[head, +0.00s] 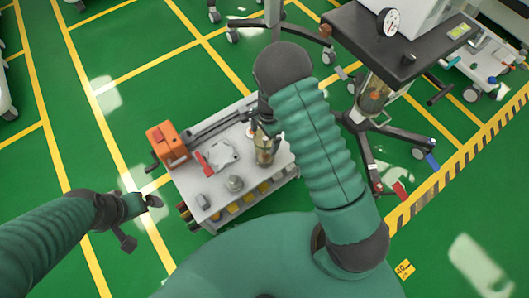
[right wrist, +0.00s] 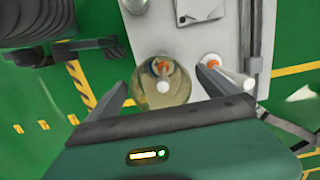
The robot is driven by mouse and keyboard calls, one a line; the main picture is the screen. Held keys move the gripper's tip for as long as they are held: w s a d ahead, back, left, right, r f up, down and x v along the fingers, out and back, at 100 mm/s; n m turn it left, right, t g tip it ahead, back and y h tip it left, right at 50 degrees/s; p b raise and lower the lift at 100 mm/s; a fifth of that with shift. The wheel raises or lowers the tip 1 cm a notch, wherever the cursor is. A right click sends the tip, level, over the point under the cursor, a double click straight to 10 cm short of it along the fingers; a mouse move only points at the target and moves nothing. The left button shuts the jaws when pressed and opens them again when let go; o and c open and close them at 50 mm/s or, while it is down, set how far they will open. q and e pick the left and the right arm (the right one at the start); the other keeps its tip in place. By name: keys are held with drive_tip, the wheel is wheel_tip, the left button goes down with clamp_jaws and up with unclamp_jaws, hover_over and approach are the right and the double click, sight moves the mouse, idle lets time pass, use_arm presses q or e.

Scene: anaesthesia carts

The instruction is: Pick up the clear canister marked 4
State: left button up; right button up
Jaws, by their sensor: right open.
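A clear, yellowish canister (head: 264,155) stands on the white top of a low cart (head: 243,205), near its right side. In the right wrist view the canister (right wrist: 172,92) shows from above with an orange part and a pale knob on top. I cannot read a number on it. My right gripper (right wrist: 163,90) is open, with one finger on each side of the canister; whether they touch it I cannot tell. In the head view the right gripper (head: 264,128) is partly hidden by its arm. My left gripper (head: 140,218) is away from the cart, over the floor at left.
An orange box (head: 168,143), a red-handled tool (head: 204,163), a grey plate (head: 222,155) and small metal pieces (head: 235,183) share the cart top. A black-topped stand (head: 375,50) holding another clear jar (head: 374,97) is at right.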

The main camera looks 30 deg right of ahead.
sight(266, 143)
drive_tip(key=f+b, duration=0.1)
drive_tip(key=f, duration=0.2)
drive_tip(key=d+f+b, duration=0.1)
drive_tip(key=f, duration=0.1)
drive_tip(key=shift+d+f, duration=0.2)
drive_tip(key=shift+f, duration=0.2)
drive_tip(key=shift+a+r, duration=0.15)
drive_tip(key=shift+a, duration=0.1)
drive_tip(key=shift+c, duration=0.7)
drive_tip(key=shift+a+r, duration=0.25)
drive_tip(key=shift+a, duration=0.55)
drive_tip(key=c, duration=0.5)
drive_tip(key=shift+a, duration=0.1)
drive_tip(key=shift+c, duration=2.3)
drive_tip(key=shift+s+d+f, duration=0.1)
drive_tip(key=shift+d+f, duration=0.05)
drive_tip(key=shift+d, duration=0.5)
drive_tip(key=c, duration=0.5)
drive_tip(key=shift+d, duration=0.1)
drive_tip(key=shift+c, duration=2.4)
drive_tip(key=shift+a, duration=0.4)
clamp_jaws()
use_arm(q)
drive_tip(key=shift+a+f, duration=0.2)
drive_tip(key=shift+f, duration=0.8)
